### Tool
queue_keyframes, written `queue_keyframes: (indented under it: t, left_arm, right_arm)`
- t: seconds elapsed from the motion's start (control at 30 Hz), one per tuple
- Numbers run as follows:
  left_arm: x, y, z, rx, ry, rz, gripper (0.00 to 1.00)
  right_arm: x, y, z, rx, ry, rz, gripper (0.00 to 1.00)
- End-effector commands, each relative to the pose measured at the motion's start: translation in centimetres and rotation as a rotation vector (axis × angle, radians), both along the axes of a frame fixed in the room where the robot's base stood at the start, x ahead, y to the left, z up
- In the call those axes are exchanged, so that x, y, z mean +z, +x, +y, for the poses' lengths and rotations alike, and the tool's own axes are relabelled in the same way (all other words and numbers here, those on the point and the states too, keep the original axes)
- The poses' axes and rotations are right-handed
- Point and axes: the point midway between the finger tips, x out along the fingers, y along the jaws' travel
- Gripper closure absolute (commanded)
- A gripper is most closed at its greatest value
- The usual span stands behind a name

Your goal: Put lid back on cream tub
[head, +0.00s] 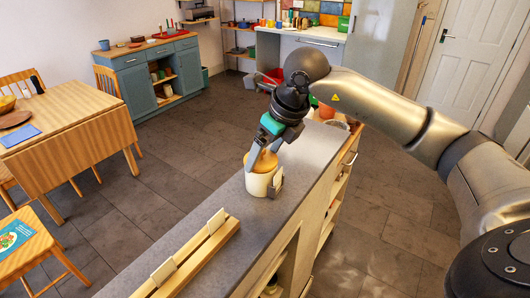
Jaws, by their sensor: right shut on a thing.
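The cream tub (258,184) stands upright on the grey counter (240,208). A tan, round-topped lid (264,164) is at the tub's mouth. My right gripper (263,158) comes down from above with its fingers around the top of the lid, and is shut on it. I cannot tell from this view whether the lid is seated on the rim or held just above it. My left gripper is not in view.
A small grey-beige upright piece (276,182) stands right against the tub's right side. A wooden rack (190,262) with two pale upright pieces lies nearer on the counter. Bare counter lies between rack and tub. Several items stand behind my gripper, partly hidden.

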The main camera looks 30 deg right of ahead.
Motion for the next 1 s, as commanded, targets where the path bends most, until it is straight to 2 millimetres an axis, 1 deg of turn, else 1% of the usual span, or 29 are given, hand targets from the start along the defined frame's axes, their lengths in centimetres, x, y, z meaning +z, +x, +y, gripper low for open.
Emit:
queue_keyframes:
  t: [0.37, 0.4, 0.43, 0.83, 1.0]
  left_arm:
    - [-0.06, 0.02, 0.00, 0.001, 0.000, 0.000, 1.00]
    - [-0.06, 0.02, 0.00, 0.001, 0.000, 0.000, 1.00]
    - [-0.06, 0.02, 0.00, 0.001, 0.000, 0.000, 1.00]
    - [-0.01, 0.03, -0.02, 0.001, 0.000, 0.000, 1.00]
    - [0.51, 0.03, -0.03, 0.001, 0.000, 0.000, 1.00]
  right_arm:
    - [0.01, 0.00, -0.02, 0.000, 0.000, 0.000, 0.61]
    - [0.01, 0.00, -0.02, 0.000, 0.000, 0.000, 0.04]
    - [0.01, 0.00, -0.02, 0.000, 0.000, 0.000, 0.00]
    - [0.05, 0.00, -0.01, 0.000, 0.000, 0.000, 0.00]
    - [0.75, 0.01, -0.01, 0.000, 0.000, 0.000, 0.00]
